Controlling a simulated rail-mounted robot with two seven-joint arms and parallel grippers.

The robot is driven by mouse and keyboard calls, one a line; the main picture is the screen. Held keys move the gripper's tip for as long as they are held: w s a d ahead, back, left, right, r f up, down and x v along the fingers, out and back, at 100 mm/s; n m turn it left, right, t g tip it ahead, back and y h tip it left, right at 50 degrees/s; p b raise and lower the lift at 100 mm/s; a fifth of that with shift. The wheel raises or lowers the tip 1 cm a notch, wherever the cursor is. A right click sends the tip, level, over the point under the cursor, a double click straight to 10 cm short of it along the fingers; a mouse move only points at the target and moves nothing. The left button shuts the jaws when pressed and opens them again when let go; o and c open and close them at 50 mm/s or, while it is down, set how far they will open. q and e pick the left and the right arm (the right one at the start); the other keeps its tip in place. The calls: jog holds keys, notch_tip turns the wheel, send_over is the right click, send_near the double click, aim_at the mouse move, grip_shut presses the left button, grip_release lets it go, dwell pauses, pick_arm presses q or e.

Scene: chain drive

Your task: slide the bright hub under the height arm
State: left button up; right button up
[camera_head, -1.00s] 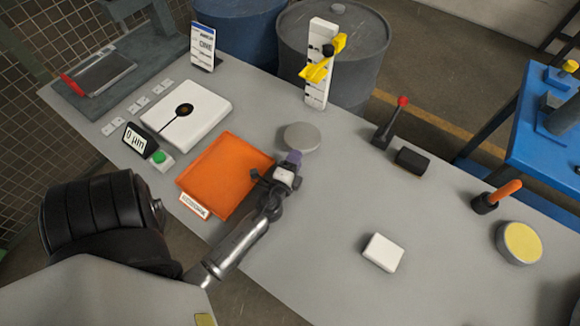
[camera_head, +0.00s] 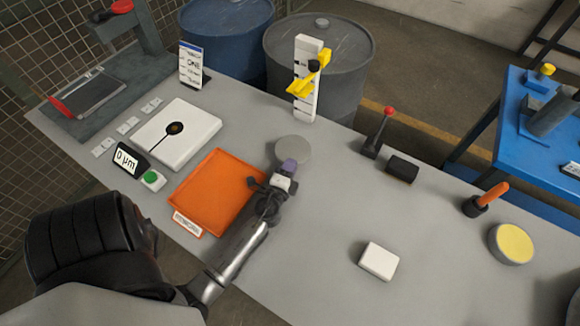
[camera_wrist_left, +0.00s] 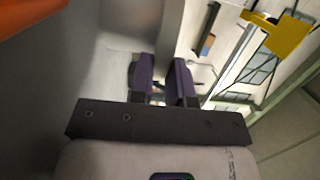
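A light grey, round, flat-topped piece (camera_head: 293,150), the likeliest bright hub, lies on the bench right of the orange tray. A pale surface, probably this piece (camera_wrist_left: 128,25), shows beyond the fingers in the left wrist view. The height arm (camera_head: 311,75) is yellow and sits on a white upright scale behind it, with a dark knob. My left gripper (camera_head: 288,165) has purple fingertips just at the near edge of the grey piece; contact cannot be told. In the wrist view its fingers (camera_wrist_left: 161,80) are close together with a narrow gap. My right gripper is out of view.
An orange tray (camera_head: 177,199) lies left of my gripper. Beyond it are a white plate (camera_head: 193,143), a gauge display (camera_head: 128,160) and a green button (camera_head: 151,177). A red-knobbed lever (camera_head: 377,135) and black block (camera_head: 402,168) stand right. The bench in front is clear around a white block (camera_head: 379,261).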

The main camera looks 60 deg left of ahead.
pick_arm(q)
grip_shut()
dwell(0.8)
jog(key=o, duration=0.5)
grip_release()
